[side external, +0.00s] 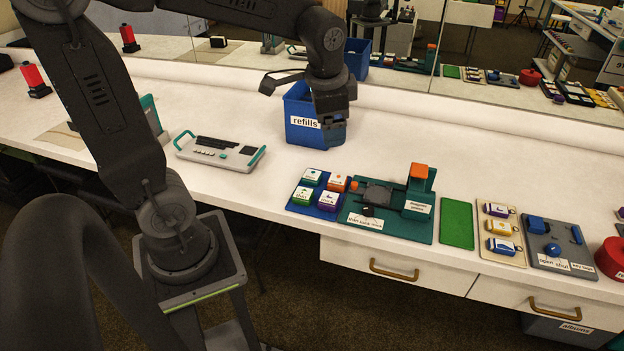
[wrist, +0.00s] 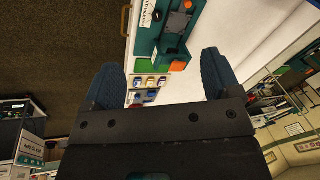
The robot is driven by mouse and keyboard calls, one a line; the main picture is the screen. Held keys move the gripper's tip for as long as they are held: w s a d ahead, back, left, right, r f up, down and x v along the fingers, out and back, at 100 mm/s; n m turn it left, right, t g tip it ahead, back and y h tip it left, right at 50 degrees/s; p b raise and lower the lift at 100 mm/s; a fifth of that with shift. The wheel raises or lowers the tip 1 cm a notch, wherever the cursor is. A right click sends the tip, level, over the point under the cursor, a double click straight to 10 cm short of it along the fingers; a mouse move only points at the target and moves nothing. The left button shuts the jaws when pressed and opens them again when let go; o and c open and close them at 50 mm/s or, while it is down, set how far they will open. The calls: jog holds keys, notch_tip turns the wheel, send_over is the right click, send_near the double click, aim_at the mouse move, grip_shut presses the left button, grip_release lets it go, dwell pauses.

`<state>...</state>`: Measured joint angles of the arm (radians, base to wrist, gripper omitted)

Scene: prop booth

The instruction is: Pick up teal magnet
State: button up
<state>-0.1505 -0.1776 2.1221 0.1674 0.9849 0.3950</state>
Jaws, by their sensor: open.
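Several small blocks with white tops sit on a blue tray (side external: 297,207) in the side external view. The back-left block (side external: 311,177) looks teal-sided and may be the teal magnet. Around it are an orange block (side external: 336,183), a green block (side external: 303,197) and a purple block (side external: 329,199). My gripper (side external: 335,118) is above the counter in front of the blue refills bin, behind and apart from the tray. In the wrist view my gripper (wrist: 160,78) is open, with nothing between its fingers. The tray is not clearly visible in the wrist view.
A teal press (side external: 418,207) with an orange top stands right of the tray; it also shows in the wrist view (wrist: 172,45). Further right are a green mat (side external: 456,224), a beige key tray (side external: 513,258) and a grey panel (side external: 575,262). The refills bin (side external: 300,130) stands behind. Counter between is clear.

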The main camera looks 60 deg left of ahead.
jog(key=w+a+f+m+g, duration=0.2)
jog(key=w+a+f, duration=0.2)
jog(key=w+a, duration=0.1)
jog(key=m+g+y, duration=0.1)
jog(key=m+g, duration=0.2)
jog(key=m, duration=0.1)
send_near(312, 174)
jog(key=f, duration=0.3)
jog(key=shift+s, duration=0.3)
jog(key=shift+a+x, duration=0.15)
jog(key=shift+x, duration=1.4)
jog(key=shift+a+x, duration=0.15)
jog(key=shift+x, duration=1.45)
jog(key=shift+r, duration=0.15)
jog(key=c, duration=1)
